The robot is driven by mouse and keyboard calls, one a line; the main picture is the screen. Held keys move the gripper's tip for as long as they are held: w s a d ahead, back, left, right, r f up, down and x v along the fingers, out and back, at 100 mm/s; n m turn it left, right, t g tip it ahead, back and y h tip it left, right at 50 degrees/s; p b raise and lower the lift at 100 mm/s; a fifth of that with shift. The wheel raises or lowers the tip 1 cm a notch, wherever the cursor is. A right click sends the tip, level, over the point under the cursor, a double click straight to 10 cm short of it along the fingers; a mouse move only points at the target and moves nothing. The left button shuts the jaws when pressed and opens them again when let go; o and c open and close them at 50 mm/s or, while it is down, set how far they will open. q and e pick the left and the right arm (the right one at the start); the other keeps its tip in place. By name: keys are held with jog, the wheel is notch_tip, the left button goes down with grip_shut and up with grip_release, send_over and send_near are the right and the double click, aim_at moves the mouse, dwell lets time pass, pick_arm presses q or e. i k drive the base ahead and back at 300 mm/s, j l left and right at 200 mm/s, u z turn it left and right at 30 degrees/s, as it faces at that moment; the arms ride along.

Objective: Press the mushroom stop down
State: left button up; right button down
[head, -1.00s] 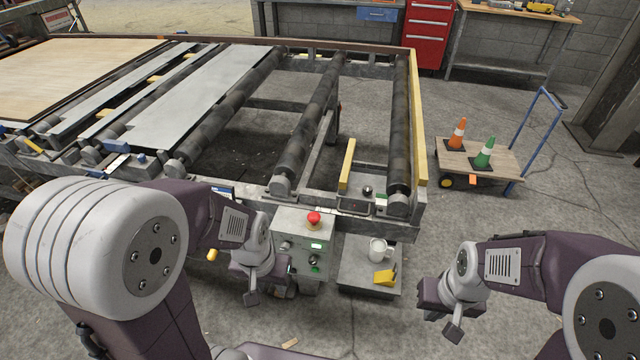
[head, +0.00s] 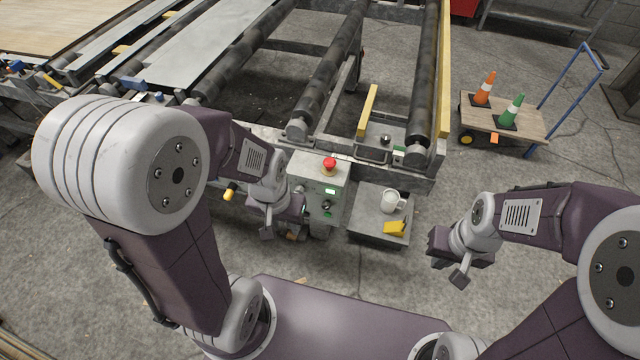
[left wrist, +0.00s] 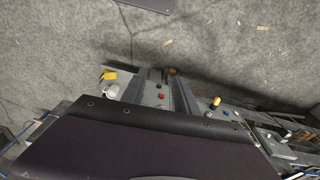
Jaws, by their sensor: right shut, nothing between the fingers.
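The mushroom stop (head: 329,164) is a red button on top of a grey control box (head: 320,178) in front of the roller frame. It also shows in the left wrist view as a small red dot (left wrist: 161,96) between two ribbed fingers. My left gripper (head: 283,222) is left of the control box and lower than the stop, apart from the stop. Its fingers are apart and empty in the left wrist view. My right gripper (head: 452,262) is shut and empty, over bare floor right of the box. The stop's top is uncovered.
A small grey shelf (head: 372,228) beside the box holds a white mug (head: 392,202) and a yellow object (head: 396,227). A yellow-tipped handle (head: 230,190) sticks out left of my left gripper. Rollers lie behind. A cart (head: 470,113) with two cones stands at right.

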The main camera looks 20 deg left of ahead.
aim_at(329, 163)
jog(key=i+l, duration=0.25)
jog(key=i, duration=0.15)
jog(key=i+l+u, duration=0.1)
jog(key=i+l, duration=0.15)
jog(key=i, duration=0.15)
